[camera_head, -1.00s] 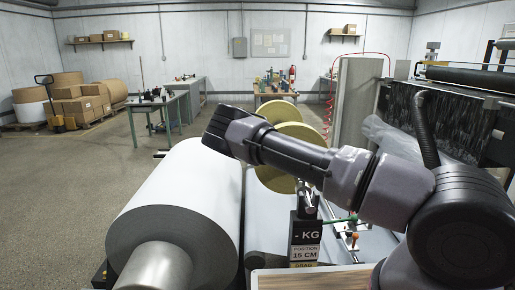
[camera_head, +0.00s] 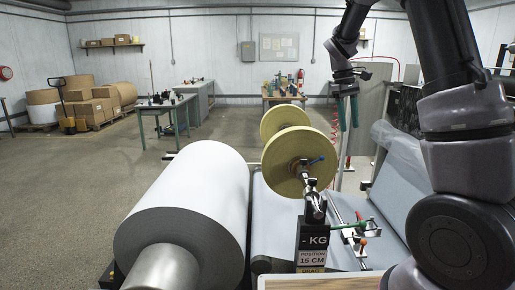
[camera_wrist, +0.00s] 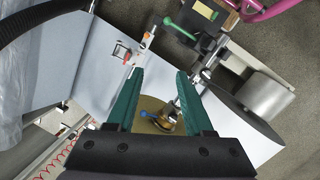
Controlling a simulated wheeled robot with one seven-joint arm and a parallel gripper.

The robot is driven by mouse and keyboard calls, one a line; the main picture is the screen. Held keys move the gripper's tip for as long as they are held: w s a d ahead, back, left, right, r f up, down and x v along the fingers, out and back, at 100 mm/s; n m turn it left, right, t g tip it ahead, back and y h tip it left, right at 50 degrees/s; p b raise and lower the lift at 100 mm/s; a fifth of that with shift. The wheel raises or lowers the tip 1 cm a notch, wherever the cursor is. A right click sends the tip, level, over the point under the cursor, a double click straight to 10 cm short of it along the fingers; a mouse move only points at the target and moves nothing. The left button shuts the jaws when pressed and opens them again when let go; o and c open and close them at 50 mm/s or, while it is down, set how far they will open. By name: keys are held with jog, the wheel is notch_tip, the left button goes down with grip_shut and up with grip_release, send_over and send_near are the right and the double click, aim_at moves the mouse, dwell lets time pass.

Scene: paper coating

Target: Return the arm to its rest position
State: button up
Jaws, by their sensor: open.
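My gripper (camera_head: 347,112) hangs at the upper right of the head view, pointing down, with its two green fingers apart. In the wrist view my gripper (camera_wrist: 158,85) shows both green fingers spread with no object held. My arm is folded upward on the right side of the head view. The near yellow roll (camera_head: 290,172) is upright on a spindle, and it shows partly between the fingers in the wrist view (camera_wrist: 150,118).
A large white paper roll (camera_head: 195,200) lies at the left front. Grey sheet (camera_head: 275,225) runs beneath the spindle. A worktable (camera_head: 160,104) is at the back left; the floor (camera_head: 60,190) at left is clear.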

jog(key=s+a+r+m+t+y, duration=0.2)
jog(key=s+r+m+t, duration=0.2)
jog(key=s, duration=0.8)
jog(key=s+a+r+m+t+y, duration=0.2)
jog(key=s+r+m+t, duration=0.2)
jog(key=s+r, duration=0.3)
jog(key=s+m, duration=0.1)
jog(key=s, duration=0.4)
jog(key=shift+s+a+r+t, duration=0.2)
jog(key=shift+s+r+t, duration=0.1)
jog(key=shift+s, duration=0.05)
